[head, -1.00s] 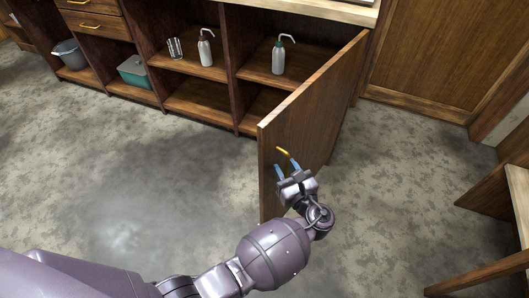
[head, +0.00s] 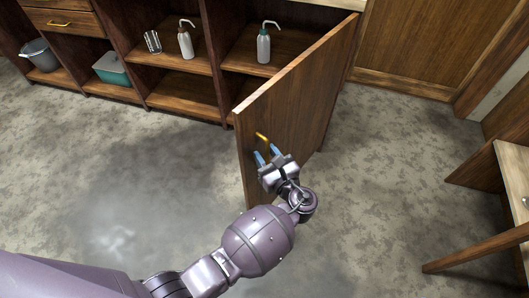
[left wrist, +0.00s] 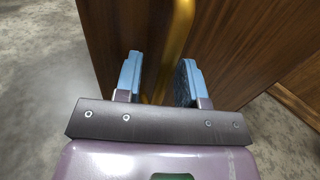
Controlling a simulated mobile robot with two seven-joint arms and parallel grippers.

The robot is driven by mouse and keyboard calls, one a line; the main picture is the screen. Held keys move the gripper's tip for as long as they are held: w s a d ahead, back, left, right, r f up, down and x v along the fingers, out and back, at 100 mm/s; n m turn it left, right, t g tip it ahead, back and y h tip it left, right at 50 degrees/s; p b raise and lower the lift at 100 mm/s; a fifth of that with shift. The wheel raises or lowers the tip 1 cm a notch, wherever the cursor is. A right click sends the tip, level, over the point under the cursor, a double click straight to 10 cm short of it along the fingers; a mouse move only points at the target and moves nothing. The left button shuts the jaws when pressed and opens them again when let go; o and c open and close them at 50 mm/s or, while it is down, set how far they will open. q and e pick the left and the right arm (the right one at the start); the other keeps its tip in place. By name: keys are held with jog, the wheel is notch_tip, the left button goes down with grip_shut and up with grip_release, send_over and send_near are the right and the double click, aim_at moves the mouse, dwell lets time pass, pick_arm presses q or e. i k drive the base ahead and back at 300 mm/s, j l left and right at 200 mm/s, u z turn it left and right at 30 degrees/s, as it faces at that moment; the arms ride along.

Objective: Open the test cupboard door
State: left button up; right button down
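The test cupboard door (head: 290,105) is a brown wooden panel that stands swung well out from the open cupboard. A yellow bar handle (head: 262,137) is on its face near the free edge; it also shows in the left wrist view (left wrist: 180,35). My left gripper (head: 267,155) is at the handle. In the left wrist view its two blue fingers (left wrist: 159,78) are apart, with bare gaps beside the bar. The bar runs down between them in the picture; its depth between the fingertips is hard to tell. My right gripper is not in view.
The open shelves hold two wash bottles (head: 185,42) (head: 263,46), a metal beaker (head: 152,41), a teal tub (head: 112,69) and a grey bucket (head: 39,55). A wooden table (head: 515,170) stands at the right. The grey floor (head: 390,170) is clear around the door.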

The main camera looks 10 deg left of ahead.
aim_at(292, 111)
jog(key=k+l, duration=0.6)
jog(key=l, duration=0.25)
